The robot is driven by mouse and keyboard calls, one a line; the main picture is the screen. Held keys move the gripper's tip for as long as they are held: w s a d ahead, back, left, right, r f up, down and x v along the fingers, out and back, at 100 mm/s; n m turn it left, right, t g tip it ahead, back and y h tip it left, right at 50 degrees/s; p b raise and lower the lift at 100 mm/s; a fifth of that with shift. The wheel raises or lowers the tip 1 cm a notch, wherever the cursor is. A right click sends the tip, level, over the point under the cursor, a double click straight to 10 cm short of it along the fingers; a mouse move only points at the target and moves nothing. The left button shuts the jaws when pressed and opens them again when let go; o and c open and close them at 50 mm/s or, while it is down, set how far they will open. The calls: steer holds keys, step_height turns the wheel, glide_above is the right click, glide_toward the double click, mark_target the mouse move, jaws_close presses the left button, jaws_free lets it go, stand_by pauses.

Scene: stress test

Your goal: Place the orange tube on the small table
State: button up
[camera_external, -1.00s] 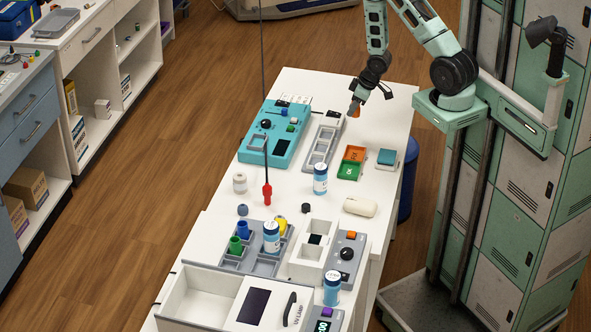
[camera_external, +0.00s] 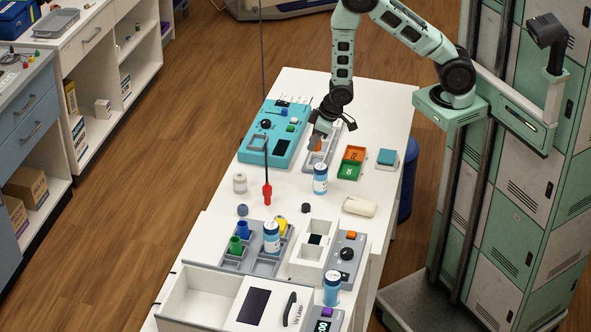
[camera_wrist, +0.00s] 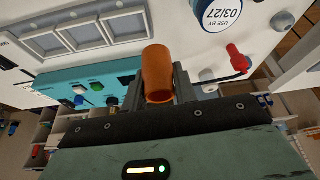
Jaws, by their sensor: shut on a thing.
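The orange tube (camera_wrist: 158,72) is between the two dark fingers of my gripper (camera_wrist: 160,88) in the wrist view, with its open end towards the camera. My gripper (camera_external: 318,140) is shut on it. In the external view, my gripper is above the white table, over the grey three-compartment rack (camera_external: 312,160); only a little orange shows there. The rack also shows in the wrist view (camera_wrist: 78,38), to the left of the tube. The white table (camera_external: 396,100) carries many things; I cannot tell whether it is the small table.
A teal control box (camera_external: 278,150) stands left of my gripper. Orange and green trays (camera_external: 351,163) and a blue-topped block (camera_external: 387,159) lie to its right. A labelled bottle (camera_external: 320,180) and a red-tipped tool (camera_external: 267,192) stand nearer. The table's far right corner is clear.

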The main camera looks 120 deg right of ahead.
steer(key=w+a, duration=0.7)
steer(key=a, duration=0.2)
steer(key=a+f+n+y+b, duration=0.1)
steer(key=a+n, duration=0.1)
steer(key=a, duration=0.2)
steer(key=s+a+f+n+y+b, duration=0.1)
steer(key=a+f+n, duration=0.1)
steer(key=a, duration=0.3)
steer(key=s+a+f+n, duration=0.1)
steer(key=a+n, duration=0.2)
steer(key=a, duration=0.2)
steer(key=shift+s+f+n+t+y+b, duration=0.25)
steer(key=shift+f+n+t+y+b, duration=0.05)
steer(key=shift+f+t+y+b, duration=0.1)
steer(key=shift+s+a, duration=0.2)
steer(key=shift+a, duration=0.15)
steer(key=shift+r, duration=0.15)
